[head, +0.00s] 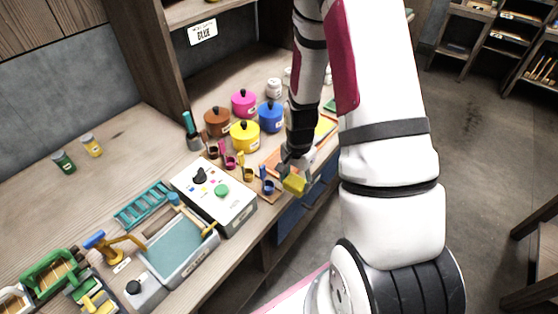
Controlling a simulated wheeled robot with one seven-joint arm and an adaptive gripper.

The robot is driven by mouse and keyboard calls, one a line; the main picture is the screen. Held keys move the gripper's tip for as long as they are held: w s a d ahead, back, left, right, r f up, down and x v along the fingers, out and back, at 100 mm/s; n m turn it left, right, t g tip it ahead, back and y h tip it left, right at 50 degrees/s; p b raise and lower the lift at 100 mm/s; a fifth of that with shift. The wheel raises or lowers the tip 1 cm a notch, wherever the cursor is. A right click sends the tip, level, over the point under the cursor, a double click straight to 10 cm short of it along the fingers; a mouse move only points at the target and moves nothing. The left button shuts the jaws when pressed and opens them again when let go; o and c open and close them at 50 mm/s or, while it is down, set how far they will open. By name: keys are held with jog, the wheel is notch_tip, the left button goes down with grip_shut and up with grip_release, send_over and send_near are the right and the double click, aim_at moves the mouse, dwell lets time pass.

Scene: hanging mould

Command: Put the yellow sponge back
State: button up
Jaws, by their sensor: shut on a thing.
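My gripper (287,173) is near the front edge of the wooden workbench, at the centre of the head view. It is shut on the yellow sponge (295,184), a small block that shows below the fingers. The sponge is beside a small blue pot with a brush (267,186). I cannot tell whether the sponge touches the bench or is held above it. My arm hides part of the bench behind and to the right of the gripper.
Brown (217,121), pink (244,102), yellow (245,134) and blue (271,116) lidded pots stand behind. A control box (213,196), a basin (181,250) and a teal rack (143,204) are to the left. The bench's back left (130,140) is mostly clear.

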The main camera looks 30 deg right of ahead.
jog(key=w+d, duration=0.2)
jog(key=w, duration=0.2)
jog(key=w+d+f, duration=0.1)
jog(key=w+d, duration=0.1)
jog(key=w, duration=0.2)
jog(key=w+d, duration=0.1)
jog(key=w, duration=0.4)
jog(key=shift+d+f, duration=0.15)
jog(key=shift+d, duration=0.25)
jog(key=shift+w+d+f, duration=0.15)
jog(key=shift+w+f, duration=0.05)
jog(key=shift+w, duration=0.05)
jog(key=shift+f+p, duration=0.55)
jog(key=shift+f, duration=1.05)
jog(key=shift+f, duration=0.15)
jog(key=o, duration=1.1)
